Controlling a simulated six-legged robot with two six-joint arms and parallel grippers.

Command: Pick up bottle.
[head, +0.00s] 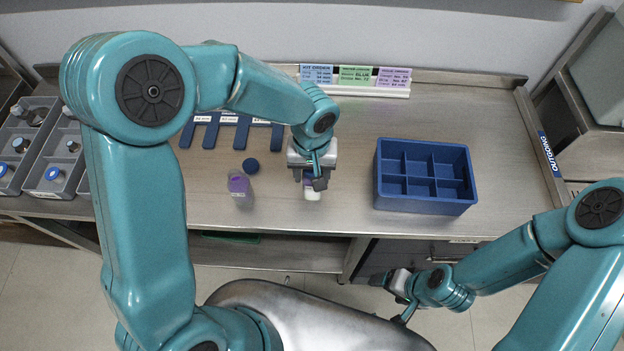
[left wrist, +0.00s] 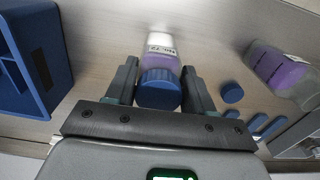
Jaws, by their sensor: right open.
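A bottle (head: 313,193) with a blue cap and a purple and white label stands on the workbench, partly hidden under my left gripper (head: 309,182) in the head view. In the left wrist view the same bottle (left wrist: 160,62) lies between the two fingers of my left gripper (left wrist: 160,88), one on each side of the cap. The fingers are very close to the cap; I cannot tell whether they touch it. A second bottle (head: 240,185) with a purple label stands to the left. My right gripper (head: 388,298) is open and empty, in front of the bench.
A blue divided crate (head: 423,207) stands to the right. A round blue cap (head: 250,165) lies near the second bottle. Blue slotted holders (head: 232,132) and a label stand (head: 354,90) are behind. Grey bins (head: 55,165) stand at the far left.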

